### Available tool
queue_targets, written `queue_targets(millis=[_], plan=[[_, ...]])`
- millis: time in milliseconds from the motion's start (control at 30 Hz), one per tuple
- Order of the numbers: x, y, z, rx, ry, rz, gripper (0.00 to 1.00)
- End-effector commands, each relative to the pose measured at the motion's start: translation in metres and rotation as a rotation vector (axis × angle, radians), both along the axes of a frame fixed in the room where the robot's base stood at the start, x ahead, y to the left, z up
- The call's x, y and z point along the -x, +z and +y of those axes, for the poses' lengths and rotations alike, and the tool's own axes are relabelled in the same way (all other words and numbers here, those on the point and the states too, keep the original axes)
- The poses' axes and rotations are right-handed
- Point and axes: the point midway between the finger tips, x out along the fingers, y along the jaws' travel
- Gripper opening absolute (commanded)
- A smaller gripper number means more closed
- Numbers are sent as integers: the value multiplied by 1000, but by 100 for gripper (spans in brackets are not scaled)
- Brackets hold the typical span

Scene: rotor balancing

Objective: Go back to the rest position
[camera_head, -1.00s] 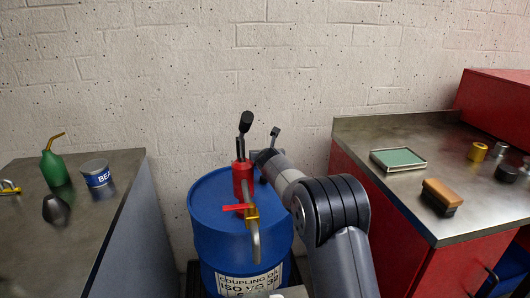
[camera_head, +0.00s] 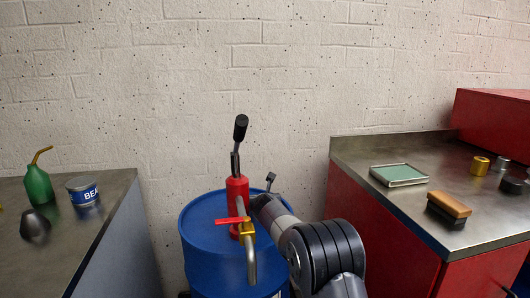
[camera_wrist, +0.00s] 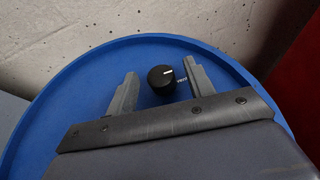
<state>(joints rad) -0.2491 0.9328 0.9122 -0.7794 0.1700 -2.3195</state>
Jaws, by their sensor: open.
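My gripper (camera_wrist: 158,88) is open in the wrist view, its two grey fingers spread over the blue drum's top. A black knob (camera_wrist: 162,79) with a white mark shows between the fingers; I cannot tell whether they touch it. In the head view my arm reaches to the right side of the blue drum (camera_head: 205,240), behind the red hand pump (camera_head: 237,190). The arm hides my gripper's fingers there. The pump has a black-gripped lever (camera_head: 240,128), a red handle and a brass spout fitting (camera_head: 247,228).
A left bench (camera_head: 95,215) holds a green oil can (camera_head: 38,185), a blue tin (camera_head: 83,189) and a dark rounded object (camera_head: 35,225). A right bench (camera_head: 355,150) holds a green-topped tray (camera_head: 399,174), a brush (camera_head: 449,206) and several small cylinders. A brick wall stands close behind the drum.

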Motion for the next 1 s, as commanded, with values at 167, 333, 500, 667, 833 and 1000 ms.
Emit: queue_targets(millis=[167,333,500,667,833,1000], plan=[[0,-5,0,1,0,0,50],[0,-4,0,0,2,0,50],[0,-4,0,0,2,0,50],[0,6,0,0,0,-1,50],[0,25,0,0,0,-1,50],[0,46,0,0,0,-1,50]])
